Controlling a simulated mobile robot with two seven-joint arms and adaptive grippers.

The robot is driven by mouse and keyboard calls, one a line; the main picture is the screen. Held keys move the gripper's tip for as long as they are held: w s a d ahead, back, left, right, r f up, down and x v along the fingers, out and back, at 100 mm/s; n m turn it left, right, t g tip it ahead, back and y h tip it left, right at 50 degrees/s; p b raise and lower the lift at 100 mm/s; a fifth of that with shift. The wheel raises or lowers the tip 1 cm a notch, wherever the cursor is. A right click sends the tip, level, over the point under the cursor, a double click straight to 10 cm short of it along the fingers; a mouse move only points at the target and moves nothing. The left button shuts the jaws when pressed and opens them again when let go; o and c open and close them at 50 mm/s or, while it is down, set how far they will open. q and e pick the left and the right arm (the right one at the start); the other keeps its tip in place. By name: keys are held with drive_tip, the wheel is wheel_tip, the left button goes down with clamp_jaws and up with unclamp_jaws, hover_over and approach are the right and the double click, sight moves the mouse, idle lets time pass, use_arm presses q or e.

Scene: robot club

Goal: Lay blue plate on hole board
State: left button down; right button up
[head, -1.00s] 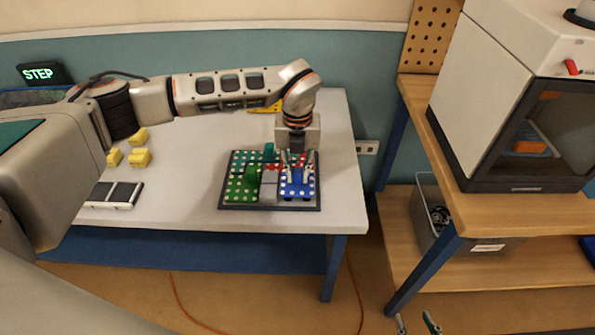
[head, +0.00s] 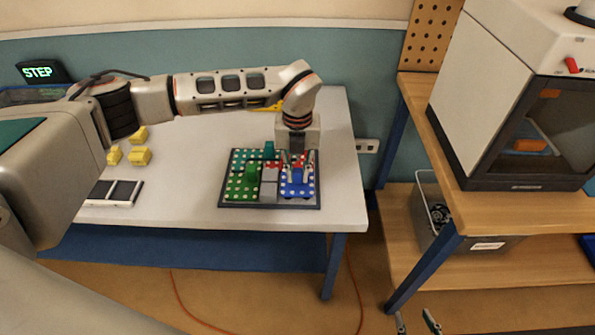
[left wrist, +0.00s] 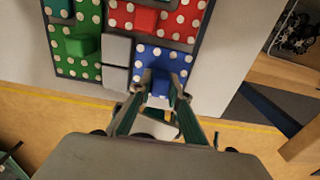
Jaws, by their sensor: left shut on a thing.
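The blue plate (head: 309,191) has white dots and a raised blue block in its middle. It lies level at the front right corner of the dark hole board (head: 240,207), and I cannot tell whether it is fully seated. My left gripper (head: 298,178) points down and is shut on the plate's block; the left wrist view shows its fingers (left wrist: 160,82) on either side of the block. The blue plate (left wrist: 148,53) there sits beside a grey piece and below the red plate. My right gripper (head: 417,322) shows only its fingertips at the bottom edge, apart and empty.
The board also holds a green plate (head: 238,188), a red plate (left wrist: 178,23), a teal plate (head: 268,151) and grey pieces (head: 269,183). Several yellow blocks (head: 140,156) and a dark-panelled white tray (head: 113,193) lie left. A shelf (head: 472,200) with a machine stands right.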

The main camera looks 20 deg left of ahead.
use_arm(q)
drive_tip(key=shift+f+b, duration=0.35)
drive_tip(key=shift+f, duration=0.7)
idle(0.5)
drive_tip(key=c, duration=1.8)
unclamp_jaws()
wheel_tip(320, 180, up, 12)
drive_tip(key=shift+s, duration=0.1)
